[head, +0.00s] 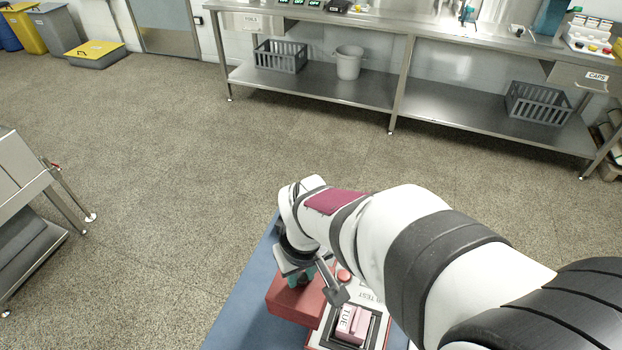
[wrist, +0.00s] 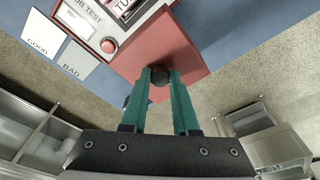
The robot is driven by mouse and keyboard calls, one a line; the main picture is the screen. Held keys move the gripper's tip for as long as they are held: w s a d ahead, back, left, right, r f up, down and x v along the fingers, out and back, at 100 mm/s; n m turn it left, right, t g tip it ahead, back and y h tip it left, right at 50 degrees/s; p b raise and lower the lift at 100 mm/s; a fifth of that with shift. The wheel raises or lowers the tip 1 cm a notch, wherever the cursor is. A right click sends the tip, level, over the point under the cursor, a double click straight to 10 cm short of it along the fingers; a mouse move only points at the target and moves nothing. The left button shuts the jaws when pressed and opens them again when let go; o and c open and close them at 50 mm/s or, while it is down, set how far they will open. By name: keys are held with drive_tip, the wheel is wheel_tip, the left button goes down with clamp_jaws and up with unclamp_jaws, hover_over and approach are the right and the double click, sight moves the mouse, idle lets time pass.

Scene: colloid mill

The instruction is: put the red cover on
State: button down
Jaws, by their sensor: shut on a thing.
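The red cover (head: 292,300) is a red box-like piece beside the light test panel (head: 370,300). In the wrist view the red cover (wrist: 165,45) has a round black knob (wrist: 159,84) on it. My gripper (wrist: 160,76) has its teal fingers shut on this knob; in the head view the gripper (head: 301,278) is just above the cover, partly hidden by my arm. I cannot tell whether the cover rests on the blue surface or hangs slightly above it. A pink block marked TUE (head: 352,325) sits in a dark-framed recess of the panel.
A red button (head: 344,276) is on the panel. The blue surface (head: 240,322) is bare left of the cover. A steel bench (head: 330,85) stands far behind, across open floor.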

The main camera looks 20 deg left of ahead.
drive_tip(key=d+r+n+g, duration=0.2)
drive_tip(key=d+r+n, duration=0.3)
drive_tip(key=d+n, duration=0.95)
drive_tip(key=a+f+n, duration=0.1)
drive_tip(key=f, duration=0.2)
drive_tip(key=a+f+n, duration=0.1)
drive_tip(key=f, duration=0.3)
drive_tip(key=a+f+n, duration=0.1)
drive_tip(key=f, duration=0.2)
drive_tip(key=shift+w+a+f+n, duration=0.1)
drive_tip(key=shift+a+f+n, duration=0.1)
drive_tip(key=shift+a+n, duration=0.1)
drive_tip(key=shift+f, duration=0.2)
idle(0.9)
drive_tip(key=shift+c, duration=0.6)
unclamp_jaws()
